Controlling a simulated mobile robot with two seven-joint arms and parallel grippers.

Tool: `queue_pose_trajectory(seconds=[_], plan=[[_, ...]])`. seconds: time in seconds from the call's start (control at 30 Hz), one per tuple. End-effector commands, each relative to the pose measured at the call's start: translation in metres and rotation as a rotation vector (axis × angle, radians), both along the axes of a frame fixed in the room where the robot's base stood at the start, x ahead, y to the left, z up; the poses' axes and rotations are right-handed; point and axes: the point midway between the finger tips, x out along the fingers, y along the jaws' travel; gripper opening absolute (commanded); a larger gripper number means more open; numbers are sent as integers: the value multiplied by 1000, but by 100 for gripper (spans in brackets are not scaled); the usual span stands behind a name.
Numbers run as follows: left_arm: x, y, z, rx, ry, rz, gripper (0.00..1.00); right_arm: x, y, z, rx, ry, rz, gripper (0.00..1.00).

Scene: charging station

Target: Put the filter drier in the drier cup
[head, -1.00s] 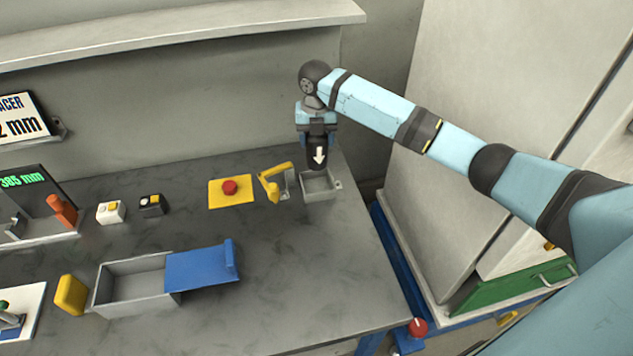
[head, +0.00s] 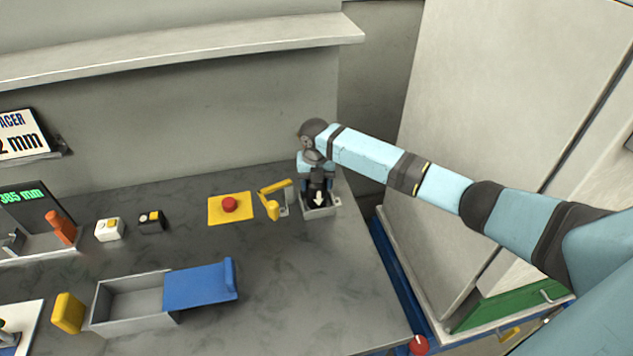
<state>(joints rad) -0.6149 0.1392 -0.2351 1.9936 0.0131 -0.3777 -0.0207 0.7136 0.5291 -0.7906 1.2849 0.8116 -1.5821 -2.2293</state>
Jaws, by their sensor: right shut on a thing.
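The filter drier (head: 319,198) is a dark cylinder with a white arrow pointing down. My right gripper (head: 318,180) is shut on it and holds it upright from above. The drier's lower end is inside the drier cup (head: 322,213), a small grey open box near the back right of the bench. The cup's inside is mostly hidden, so I cannot tell whether the drier touches its floor. My left gripper is not in view.
A yellow clamp lever (head: 273,201) stands just left of the cup, beside a red button on a yellow plate (head: 229,206). A grey bin (head: 97,300) with a blue sliding lid (head: 199,286) is in front. A shelf (head: 180,50) runs above.

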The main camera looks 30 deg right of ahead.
Motion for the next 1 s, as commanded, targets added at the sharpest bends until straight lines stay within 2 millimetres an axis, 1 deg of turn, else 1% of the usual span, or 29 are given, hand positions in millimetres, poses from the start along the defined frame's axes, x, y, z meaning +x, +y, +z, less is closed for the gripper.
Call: queue_pose_trajectory(seconds=[0.17, 0.2, 0.3, 0.57, 0.67, 0.77, 1.0], plan=[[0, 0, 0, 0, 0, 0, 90, 0, 0, -4, 0, 0, 0, 31], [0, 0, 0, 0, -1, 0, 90, 0, 0, -4, 0, 0, 0, 65], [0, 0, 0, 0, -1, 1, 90, 0, 0, -4, 0, 0, 0, 86], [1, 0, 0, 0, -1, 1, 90, 0, 0, -3, 0, 0, 0, 86], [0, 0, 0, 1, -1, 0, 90, 0, 0, 3, 0, -1, 0, 86], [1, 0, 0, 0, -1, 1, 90, 1, 0, 17, 0, -4, 0, 86], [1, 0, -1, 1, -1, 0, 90, 1, 1, 68, 1, -4, 1, 86]])
